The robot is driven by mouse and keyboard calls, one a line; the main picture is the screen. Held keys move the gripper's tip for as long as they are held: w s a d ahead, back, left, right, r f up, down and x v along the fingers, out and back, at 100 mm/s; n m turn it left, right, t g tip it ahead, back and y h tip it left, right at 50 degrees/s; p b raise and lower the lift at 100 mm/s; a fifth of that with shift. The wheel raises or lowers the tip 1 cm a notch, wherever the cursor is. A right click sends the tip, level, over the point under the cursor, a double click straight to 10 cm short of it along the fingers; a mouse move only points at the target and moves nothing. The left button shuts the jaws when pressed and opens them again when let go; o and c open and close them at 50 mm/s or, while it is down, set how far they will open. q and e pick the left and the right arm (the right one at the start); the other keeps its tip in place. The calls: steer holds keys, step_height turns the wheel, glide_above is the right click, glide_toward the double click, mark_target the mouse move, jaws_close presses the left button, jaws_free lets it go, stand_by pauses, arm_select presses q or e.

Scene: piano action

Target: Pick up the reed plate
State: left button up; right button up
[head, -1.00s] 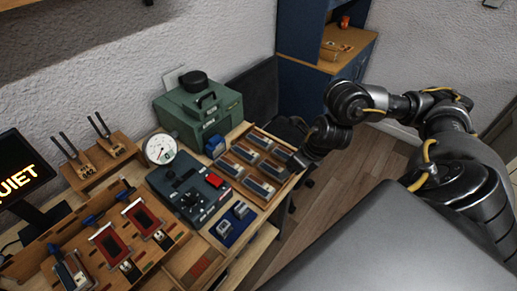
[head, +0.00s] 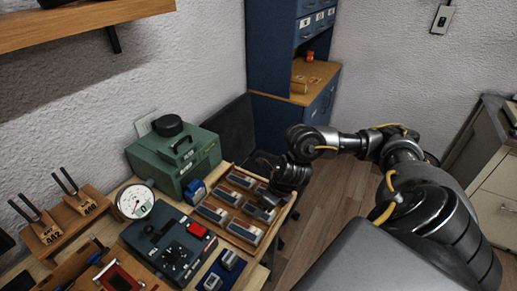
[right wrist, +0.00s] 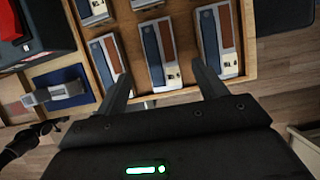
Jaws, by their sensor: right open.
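Several plates lie in rows in a wooden tray (right wrist: 251,35). They look like reed plates, silver-edged with blue and brown faces. In the right wrist view one plate (right wrist: 219,40) lies at the right, one (right wrist: 158,55) in the middle and one (right wrist: 108,58) at the left. The head view shows plates too, such as the one at the tray's near end (head: 244,231). My right gripper (right wrist: 163,90) is open and empty over the tray's edge, its fingers spread around the middle plate's near end in the picture. Its height above the plates is unclear. In the head view the right gripper (head: 268,168) partly covers the tray's far right corner.
A dark control box (head: 170,247) with a red switch stands left of the tray. A green case (head: 175,160) and a round dial gauge (head: 134,202) are behind it. Small blocks on a blue mat (head: 210,268) lie in front. Open floor (head: 338,200) is to the right.

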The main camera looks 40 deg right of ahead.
steer(key=x, duration=0.5)
steer(key=shift+w+d, duration=0.1)
steer(key=c, duration=1.1)
